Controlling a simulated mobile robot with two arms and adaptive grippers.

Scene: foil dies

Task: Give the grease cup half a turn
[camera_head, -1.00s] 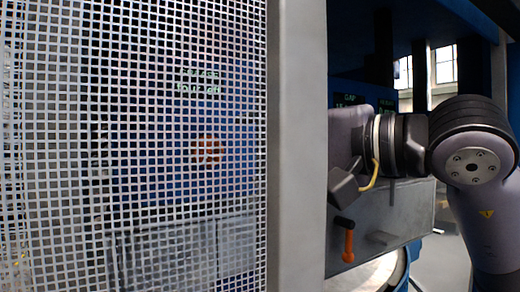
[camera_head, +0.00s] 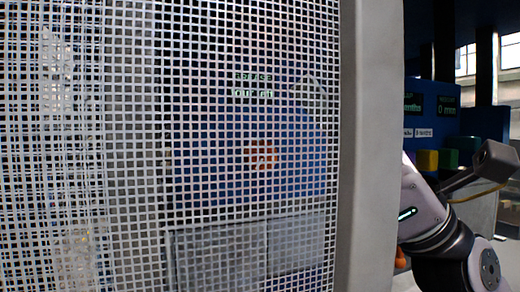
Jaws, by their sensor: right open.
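An orange rounded shape (camera_head: 262,155) shows behind the wire mesh, on a blue face below a small green readout (camera_head: 252,85) whose top line seems to read "grease". It may be the grease cup; the mesh blurs its outline and I cannot tell its turn. My right gripper (camera_head: 422,207) shows in part at the right, beyond the grey post, with a green light on its body. It is open; its fingertips are not clear, and it is well apart from the orange shape. My left gripper is not in view.
A wire mesh guard (camera_head: 120,150) fills the left and middle, edged by a thick grey post (camera_head: 372,150). Behind the post at right stand a yellow block (camera_head: 427,160), a green block (camera_head: 462,148) and dark readouts (camera_head: 447,106). Grey panels (camera_head: 215,255) lie low behind the mesh.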

